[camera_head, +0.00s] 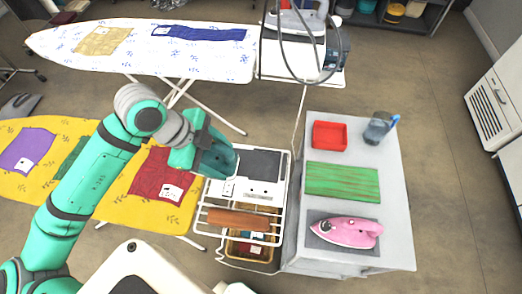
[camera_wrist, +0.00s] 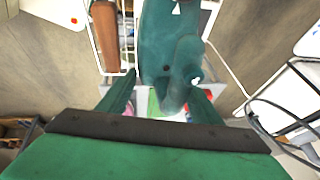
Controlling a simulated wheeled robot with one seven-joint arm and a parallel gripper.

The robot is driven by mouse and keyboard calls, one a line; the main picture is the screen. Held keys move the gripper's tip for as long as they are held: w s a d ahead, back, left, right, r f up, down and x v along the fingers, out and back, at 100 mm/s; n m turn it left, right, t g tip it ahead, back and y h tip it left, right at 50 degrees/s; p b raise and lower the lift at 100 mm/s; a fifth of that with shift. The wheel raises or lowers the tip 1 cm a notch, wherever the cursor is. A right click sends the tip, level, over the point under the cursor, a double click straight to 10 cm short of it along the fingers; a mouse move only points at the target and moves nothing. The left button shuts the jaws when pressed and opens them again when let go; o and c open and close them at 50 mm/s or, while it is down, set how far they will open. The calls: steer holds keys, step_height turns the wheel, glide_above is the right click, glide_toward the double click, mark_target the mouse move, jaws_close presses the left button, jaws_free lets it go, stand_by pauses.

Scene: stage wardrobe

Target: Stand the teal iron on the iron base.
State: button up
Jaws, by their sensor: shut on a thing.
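The teal iron (camera_head: 220,160) is in my gripper (camera_head: 196,150), off the surface, just left of the iron base and partly overlapping it in the head view. In the wrist view, the iron (camera_wrist: 163,40) lies between the two fingers of my gripper (camera_wrist: 164,92), which are shut on its handle. The iron base (camera_head: 262,163) has a dark grey top and a white front with small markings. It stands on the white wire rack at the end of the yellow board, and its top looks bare. The iron hides part of the base in the wrist view.
The white rack (camera_head: 284,208) carries a brown roll (camera_head: 240,219) in front, with a basket below. The grey cabinet (camera_head: 395,215) to the right holds a pink iron (camera_head: 345,231), green striped cloth (camera_head: 342,181), red tray (camera_head: 330,135) and blue-grey jug (camera_head: 377,129). A cord hangs from the station behind.

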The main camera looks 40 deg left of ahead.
steer(key=w+d+f, duration=0.2)
steer(key=w+f, duration=0.2)
steer(key=w+d+f, duration=0.2)
steer(key=w+f, duration=0.2)
steer(key=w+d+f, duration=0.2)
steer(key=w+f, duration=0.3)
steer(key=shift+d, duration=0.1)
steer(key=o, duration=1.5)
steer(key=shift+o, duration=0.2)
steer(key=v, duration=1.2)
